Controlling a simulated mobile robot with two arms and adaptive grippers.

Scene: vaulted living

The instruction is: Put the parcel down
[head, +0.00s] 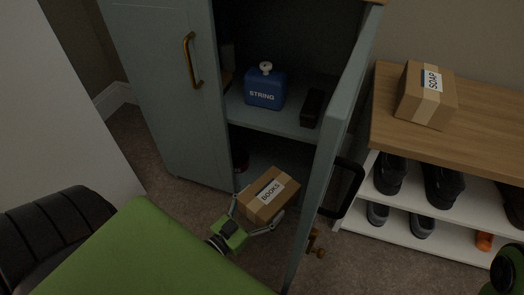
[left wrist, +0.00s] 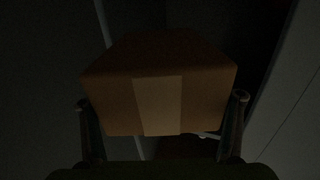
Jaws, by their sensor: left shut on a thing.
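The parcel, a brown cardboard box (head: 268,196) with a white BOOKS label, is in my left gripper (head: 253,213) in the head view. My left gripper is shut on it, one finger on each side, in front of the open cabinet's lower part. In the left wrist view the parcel (left wrist: 160,85) fills the middle between the fingers (left wrist: 162,115), with a paler tape strip down its front. I cannot tell whether its underside touches anything. My right gripper cannot be made out; a green and black part of mine shows at the lower right edge of the head view.
The teal cabinet (head: 170,90) has its right door (head: 330,140) swung open. At right, a bench (head: 490,110) holds a SOAP parcel (head: 426,98), with several shoes (head: 443,186) below.

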